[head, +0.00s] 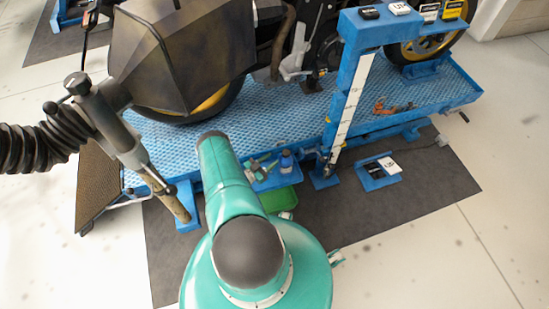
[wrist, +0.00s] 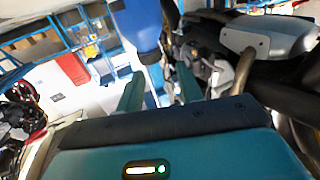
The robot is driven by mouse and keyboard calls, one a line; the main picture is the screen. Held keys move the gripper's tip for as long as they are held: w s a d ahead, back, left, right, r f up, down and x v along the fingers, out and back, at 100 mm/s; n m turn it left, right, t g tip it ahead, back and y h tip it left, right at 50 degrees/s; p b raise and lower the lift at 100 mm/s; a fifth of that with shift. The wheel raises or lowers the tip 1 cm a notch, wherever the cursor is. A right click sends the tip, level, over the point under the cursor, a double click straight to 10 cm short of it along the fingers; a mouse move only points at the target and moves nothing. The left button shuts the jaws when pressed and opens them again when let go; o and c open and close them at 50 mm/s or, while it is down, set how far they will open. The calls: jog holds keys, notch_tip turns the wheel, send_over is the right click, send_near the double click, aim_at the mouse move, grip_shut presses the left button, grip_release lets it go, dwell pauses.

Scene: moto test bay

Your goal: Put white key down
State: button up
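A white key (head: 388,164) with dark lettering sits at the right of a low blue plate (head: 378,182) on the dark floor mat, beside a black key (head: 372,168). Another white key (head: 400,8) with lettering is on top of the blue post (head: 350,95), near a black key (head: 370,13) and yellow-black ones. I cannot tell from the picture whether either is pressed. No white key is plain in the wrist view.
The motorcycle (head: 185,55) stands on the blue lift platform (head: 270,118). A hose nozzle (head: 130,150) is at left.

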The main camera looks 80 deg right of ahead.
jog(key=v, duration=0.8)
jog(key=shift+w+a, duration=0.2)
jog(key=shift+a, duration=0.1)
